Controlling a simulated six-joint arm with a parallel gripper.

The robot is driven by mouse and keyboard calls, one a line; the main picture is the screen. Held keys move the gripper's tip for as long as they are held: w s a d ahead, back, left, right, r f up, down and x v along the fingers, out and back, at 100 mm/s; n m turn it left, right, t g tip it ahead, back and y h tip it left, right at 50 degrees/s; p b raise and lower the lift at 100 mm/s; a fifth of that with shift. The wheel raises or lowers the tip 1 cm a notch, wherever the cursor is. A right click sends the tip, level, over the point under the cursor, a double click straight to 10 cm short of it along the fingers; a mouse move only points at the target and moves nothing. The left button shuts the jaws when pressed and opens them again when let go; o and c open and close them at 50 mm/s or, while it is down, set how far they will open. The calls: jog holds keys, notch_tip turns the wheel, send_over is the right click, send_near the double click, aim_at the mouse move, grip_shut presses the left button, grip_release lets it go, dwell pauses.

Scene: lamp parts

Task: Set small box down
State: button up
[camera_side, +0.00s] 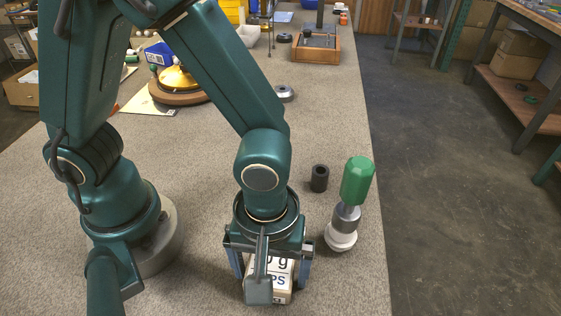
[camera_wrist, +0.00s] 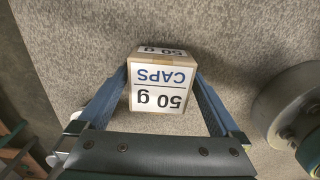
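The small box (camera_side: 281,279) is tan with white labels reading "50 g" and "CAPS". It also shows in the wrist view (camera_wrist: 160,82), upside down there, filling the space between the fingers. My gripper (camera_side: 272,272) points down near the table's front, with one blue finger on each side of the box. In the wrist view my gripper (camera_wrist: 162,85) has its fingertips against the box's two sides. Part of the box is hidden behind my wrist in the side view. I cannot tell whether its underside touches the table.
A green-handled tool with a white base (camera_side: 357,182) stands close to the right of my gripper. A black cylinder (camera_side: 319,178) stands behind. A yellow-domed lamp part (camera_side: 178,79) and a wooden tray (camera_side: 316,54) are farther back. The table's right edge (camera_side: 378,190) is nearby.

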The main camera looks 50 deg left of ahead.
aim_at(272, 267)
notch_tip(272, 267, up, 11)
jog(key=shift+d+r, duration=0.1)
jog(key=a+r+m+t, duration=0.2)
jog(key=a+m, duration=0.2)
jog(key=a, duration=0.3)
jog(key=w+a+r+m+t, duration=0.1)
jog(key=a+r+m+t, duration=0.1)
jog(key=a+m, duration=0.3)
jog(key=shift+w+a+t, duration=0.3)
jog(key=shift+a+t, duration=0.5)
jog(key=shift+a, duration=0.45)
